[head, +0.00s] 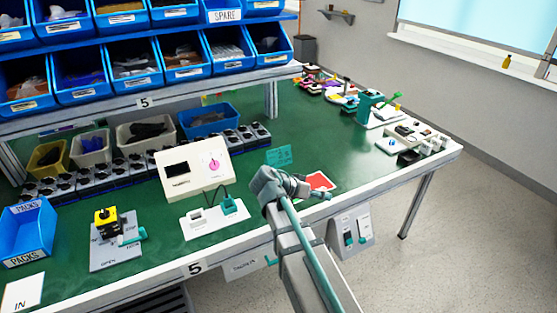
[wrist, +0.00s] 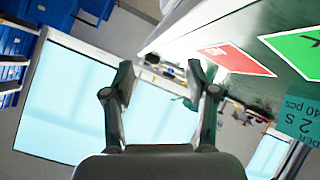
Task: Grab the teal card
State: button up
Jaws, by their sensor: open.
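The teal card (head: 279,155) with dark print is on the green worktop, behind and slightly left of my gripper in the head view. In the wrist view the teal card (wrist: 298,118) shows at the right edge, partly cut off, with printed text on it. My gripper (head: 322,195) is near the front edge of the bench, apart from the teal card. In the wrist view its two fingers (wrist: 164,82) are spread with nothing between them. The teal card lies to the right of the fingers there.
A red card (head: 320,182) lies beside my gripper; a green card (wrist: 300,48) shows near it in the wrist view. A white control box (head: 193,172) with a pink dial stands left. A teal clamp-like device (head: 370,106) stands at right. Blue bins line the shelves behind.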

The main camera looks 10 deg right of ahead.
aim_at(280, 149)
jog(key=w+a+t+b, duration=0.1)
jog(key=w+a, duration=0.1)
jog(key=w, duration=0.2)
jog(key=w+a+t+b, duration=0.1)
jog(key=w+a, duration=0.2)
jog(key=w, duration=0.2)
jog(key=w+a+t, duration=0.1)
jog(key=w+a, duration=0.2)
jog(key=w, duration=0.2)
jog(key=shift+w+r+m+b, duration=0.2)
jog(key=shift+r+m+b, duration=0.05)
jog(key=shift+m+b, duration=0.15)
jog(key=w+a+r+t+b, duration=0.2)
jog(key=w+a+t, duration=0.1)
jog(key=w+a, duration=0.5)
jog(key=shift+m, duration=0.3)
jog(key=p+x, duration=0.1)
jog(key=x, duration=0.4)
jog(key=p+x, duration=0.1)
jog(key=x, duration=0.5)
jog(key=shift+w+d+r, duration=0.15)
jog(key=shift+w+d, duration=0.05)
jog(key=shift+d, duration=0.05)
grip_shut()
